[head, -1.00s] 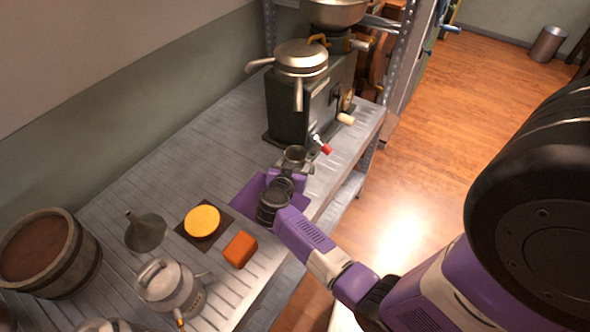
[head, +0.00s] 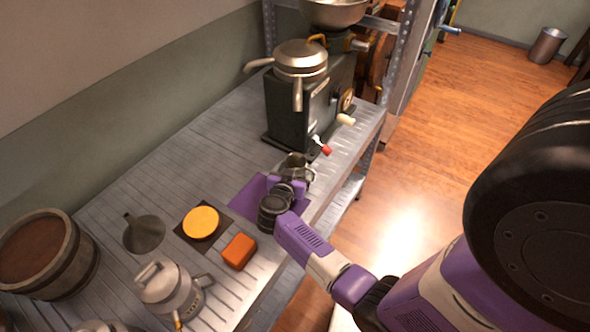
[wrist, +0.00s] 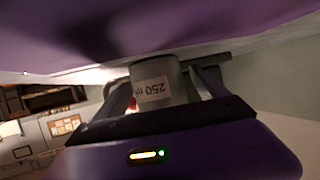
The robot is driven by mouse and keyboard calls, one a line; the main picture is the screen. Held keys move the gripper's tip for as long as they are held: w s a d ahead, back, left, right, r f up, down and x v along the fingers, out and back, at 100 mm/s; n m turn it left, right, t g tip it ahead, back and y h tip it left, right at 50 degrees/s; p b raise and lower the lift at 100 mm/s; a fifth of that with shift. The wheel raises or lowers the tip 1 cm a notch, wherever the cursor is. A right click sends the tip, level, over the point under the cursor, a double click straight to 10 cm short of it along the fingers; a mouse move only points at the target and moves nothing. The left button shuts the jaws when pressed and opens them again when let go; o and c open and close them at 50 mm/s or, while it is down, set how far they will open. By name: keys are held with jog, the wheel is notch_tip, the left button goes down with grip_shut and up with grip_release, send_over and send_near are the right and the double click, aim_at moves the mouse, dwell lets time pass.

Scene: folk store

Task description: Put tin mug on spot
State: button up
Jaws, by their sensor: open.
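The grey tin mug (head: 294,160) stands upright on the metal shelf top, just beyond a flat purple patch (head: 243,201) that looks like the spot. My gripper (head: 297,174) is low over the patch and reaches toward the mug, partly covering it. In the wrist view, which is upside down, the mug (wrist: 155,84) shows its "250" label between my two open fingers (wrist: 165,88). A gap shows at the right finger; whether the left one touches is unclear. The purple patch (wrist: 60,35) fills the top of that view.
A dark green machine (head: 292,110) with a red-tipped lever (head: 325,150) stands close behind the mug. An orange block (head: 239,251), a yellow disc (head: 201,222) on a dark square, a funnel (head: 145,234), a metal can (head: 172,290) and a wooden barrel (head: 48,255) lie left.

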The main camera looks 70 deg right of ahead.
jog(key=p+v, duration=0.1)
jog(key=v, duration=0.6)
jog(key=shift+a+r, duration=0.15)
jog(key=s+a+r+n+t+y, duration=0.1)
jog(key=s+a+r+n+t, duration=0.3)
jog(key=a+r+t, duration=0.5)
jog(key=s+a+r+n+t+y, duration=0.25)
jog(key=a+r+n+t, duration=0.35)
jog(key=a, duration=0.4)
jog(key=s+a+r+n+y, duration=0.2)
jog(key=s+a+n+y, duration=0.1)
jog(key=s+a+y, duration=0.2)
jog(key=s+a+r+n+g+y, duration=0.1)
jog(key=s+a+r+n+y, duration=0.2)
jog(key=a, duration=0.5)
jog(key=shift+s+n+y, duration=0.6)
jog(key=shift+s+y, duration=0.35)
jog(key=shift+y, duration=0.1)
jog(key=shift+a, duration=0.1)
